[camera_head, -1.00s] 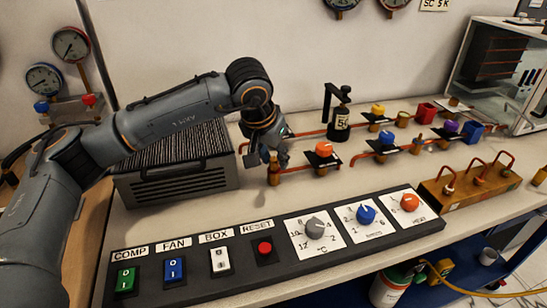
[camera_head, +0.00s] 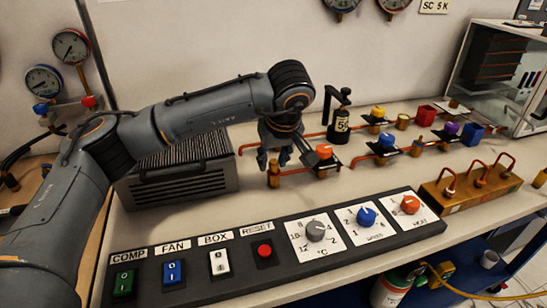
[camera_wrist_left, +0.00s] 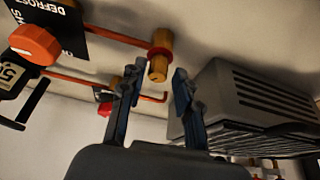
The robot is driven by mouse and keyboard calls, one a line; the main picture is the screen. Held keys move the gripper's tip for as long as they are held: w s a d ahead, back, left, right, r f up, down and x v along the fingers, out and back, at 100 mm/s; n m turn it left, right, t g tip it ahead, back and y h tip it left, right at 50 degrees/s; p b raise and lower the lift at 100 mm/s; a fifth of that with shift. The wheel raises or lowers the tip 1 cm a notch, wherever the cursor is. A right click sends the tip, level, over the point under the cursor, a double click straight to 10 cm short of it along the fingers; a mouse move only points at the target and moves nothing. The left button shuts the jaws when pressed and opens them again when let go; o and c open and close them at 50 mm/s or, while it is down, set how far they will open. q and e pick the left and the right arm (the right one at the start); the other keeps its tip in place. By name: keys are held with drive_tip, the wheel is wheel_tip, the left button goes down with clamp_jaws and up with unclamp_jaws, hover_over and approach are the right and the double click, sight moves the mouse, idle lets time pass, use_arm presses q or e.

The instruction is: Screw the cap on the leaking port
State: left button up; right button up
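The brass cylinder appears just beyond the fingertips; contact cannot be told. I cannot make out a separate cap or any leak. My right gripper is not in view.
An orange-knobbed valve (camera_head: 323,151) stands close right of the port. The finned unit (camera_head: 180,180) is at the left. The control panel (camera_head: 275,255) runs along the front. Red and blue bins (camera_head: 472,134) are farther right.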

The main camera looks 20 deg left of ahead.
use_arm(q)
drive_tip(key=shift+n+g+y, duration=0.3)
drive_tip(key=shift+n, duration=0.6)
drive_tip(key=shift+n+g+p, duration=0.3)
drive_tip(key=shift+n+p, duration=0.15)
drive_tip(key=shift+n, duration=0.75)
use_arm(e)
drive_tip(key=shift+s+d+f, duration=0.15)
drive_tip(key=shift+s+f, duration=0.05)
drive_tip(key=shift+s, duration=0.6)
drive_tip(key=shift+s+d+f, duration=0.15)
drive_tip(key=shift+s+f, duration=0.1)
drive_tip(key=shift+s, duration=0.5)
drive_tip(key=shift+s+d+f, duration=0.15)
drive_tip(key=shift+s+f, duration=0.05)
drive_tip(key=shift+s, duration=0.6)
